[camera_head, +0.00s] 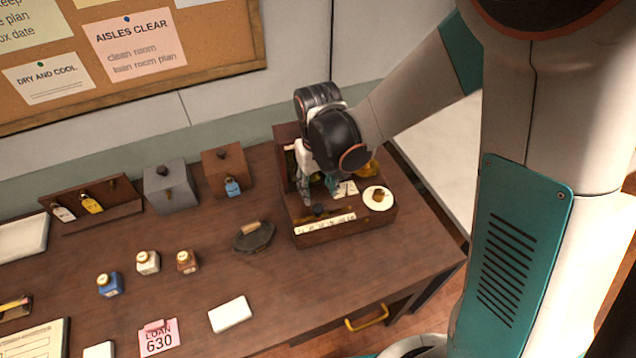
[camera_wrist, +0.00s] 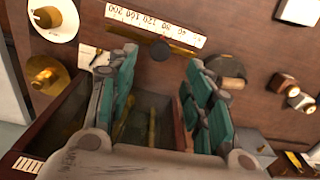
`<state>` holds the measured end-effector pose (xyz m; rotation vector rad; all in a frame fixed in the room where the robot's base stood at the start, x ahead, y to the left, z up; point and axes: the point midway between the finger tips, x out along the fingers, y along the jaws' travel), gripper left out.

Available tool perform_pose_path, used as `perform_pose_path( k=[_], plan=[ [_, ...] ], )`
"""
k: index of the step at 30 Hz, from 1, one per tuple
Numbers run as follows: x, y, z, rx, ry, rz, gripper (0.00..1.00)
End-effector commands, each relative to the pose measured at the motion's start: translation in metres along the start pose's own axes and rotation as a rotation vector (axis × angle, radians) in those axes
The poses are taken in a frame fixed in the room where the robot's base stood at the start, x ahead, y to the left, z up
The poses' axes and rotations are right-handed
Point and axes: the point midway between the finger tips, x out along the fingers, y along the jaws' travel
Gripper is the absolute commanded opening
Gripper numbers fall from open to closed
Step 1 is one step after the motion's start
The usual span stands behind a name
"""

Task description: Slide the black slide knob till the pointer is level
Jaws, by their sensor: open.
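The black slide knob (camera_head: 318,209) sits behind a white numbered scale strip (camera_head: 325,222) on the front of a dark wooden balance box (camera_head: 345,231). In the wrist view the knob (camera_wrist: 160,50) lies beside the strip (camera_wrist: 155,27), near its middle. My gripper (camera_head: 326,186) is over the box, just behind the knob. In the wrist view its fingers (camera_wrist: 160,62) are spread wide, with the knob between and slightly beyond the tips, apparently untouched. A small white card (camera_wrist: 90,56) shows beside the left finger. The pointer cannot be made out clearly, so its tilt is unclear.
A white pan with a brass weight (camera_head: 378,198) is at the box's right, with a brass bowl (camera_wrist: 47,76) behind. A dark stone-like object (camera_head: 254,237) lies left of the box. Small bottles (camera_head: 148,262) stand farther left. The table's front right is clear.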

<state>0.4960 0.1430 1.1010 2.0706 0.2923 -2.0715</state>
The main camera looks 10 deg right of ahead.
Motion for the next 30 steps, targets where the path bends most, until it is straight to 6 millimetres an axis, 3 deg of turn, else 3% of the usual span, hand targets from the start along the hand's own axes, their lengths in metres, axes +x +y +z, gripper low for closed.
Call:
perform_pose_path(
  k=[27,30],
  plan=[
    [0.085,0.0,0.0,0.0,0.0,0.0,0.47],
    [0.083,0.0,0.0,0.0,0.0,0.0,0.47]
  ],
)
